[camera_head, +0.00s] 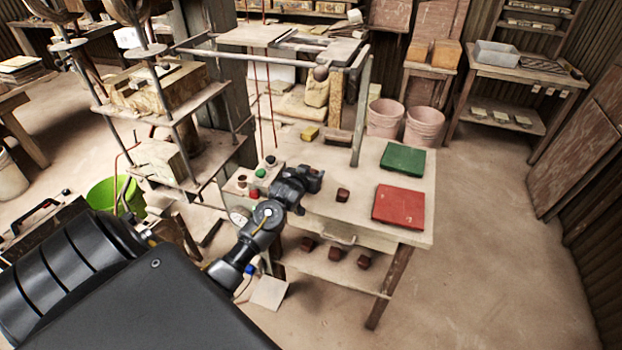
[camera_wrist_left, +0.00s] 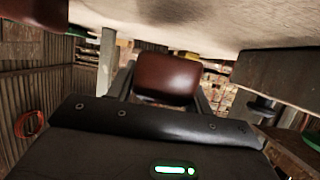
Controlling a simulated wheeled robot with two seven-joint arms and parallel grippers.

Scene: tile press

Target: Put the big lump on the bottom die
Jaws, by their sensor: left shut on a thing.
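My left gripper (camera_head: 314,180) reaches over the near left part of the table, beside the button box. In the left wrist view it is shut on a dark red-brown lump (camera_wrist_left: 168,78), between its two fingers. In the head view this lump is hidden by the gripper. Another dark red lump (camera_head: 343,194) lies on the table just right of the gripper. The press stands at the left, with a pale block on its upper plate and a lower pale block (camera_head: 160,159), seemingly the bottom die. My right gripper is not in view.
The table (camera_head: 360,225) carries a green board (camera_head: 402,158), a red board (camera_head: 398,206) and a small yellow block (camera_head: 309,133). Several lumps (camera_head: 335,254) lie on its lower shelf. The press posts and a green bucket (camera_head: 114,197) stand at the left. Floor at the right is clear.

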